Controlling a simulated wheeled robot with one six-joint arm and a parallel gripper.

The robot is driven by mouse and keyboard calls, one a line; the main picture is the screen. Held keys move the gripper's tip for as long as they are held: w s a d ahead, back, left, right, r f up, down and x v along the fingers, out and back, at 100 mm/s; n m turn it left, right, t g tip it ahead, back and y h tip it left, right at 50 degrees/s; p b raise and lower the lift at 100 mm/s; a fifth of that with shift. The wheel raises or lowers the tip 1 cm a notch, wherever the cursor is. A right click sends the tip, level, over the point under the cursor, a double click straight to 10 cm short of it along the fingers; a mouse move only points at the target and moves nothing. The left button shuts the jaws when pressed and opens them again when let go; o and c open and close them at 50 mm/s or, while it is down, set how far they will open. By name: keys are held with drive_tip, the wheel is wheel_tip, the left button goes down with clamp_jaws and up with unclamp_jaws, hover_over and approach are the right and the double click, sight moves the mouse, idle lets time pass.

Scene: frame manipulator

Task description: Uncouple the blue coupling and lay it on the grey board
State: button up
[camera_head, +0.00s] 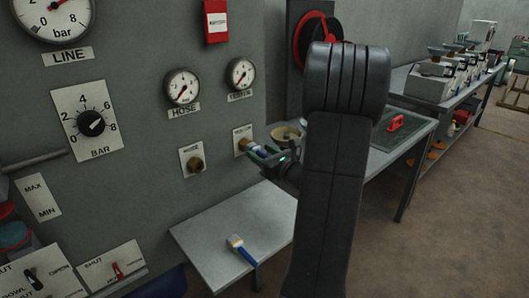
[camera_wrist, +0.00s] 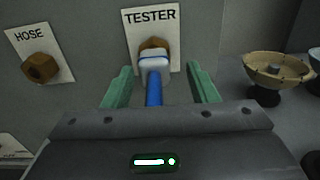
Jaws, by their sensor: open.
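The blue coupling (camera_wrist: 154,88), with a white collar, sits on the brass port (camera_wrist: 153,44) under the TESTER label on the grey panel. My gripper (camera_wrist: 161,84) is open, with one green finger on each side of the coupling and a visible gap to each. In the head view my gripper (camera_head: 267,154) is beside the TESTER port, and my arm hides part of the area. A dark grey board (camera_head: 388,142) lies on the bench to the right, with a red object (camera_head: 396,123) on it.
The bare HOSE port (camera_wrist: 40,68) is left of the coupling. A tan bowl-like object (camera_wrist: 277,70) stands to the right. A light grey shelf (camera_head: 205,230) below holds a blue-handled brush (camera_head: 241,248). Gauges and switches cover the panel at left.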

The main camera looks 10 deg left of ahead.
drive_tip(key=shift+w+a+r, duration=0.2)
drive_tip(key=shift+a+r, duration=0.2)
idle(0.4)
clamp_jaws()
idle(0.4)
drive_tip(key=shift+s+a, duration=0.1)
drive_tip(key=shift+s, duration=0.1)
drive_tip(key=shift+s+f+b, duration=0.15)
drive_tip(key=shift+s+b, duration=0.05)
drive_tip(key=shift+b, duration=0.1)
idle(0.3)
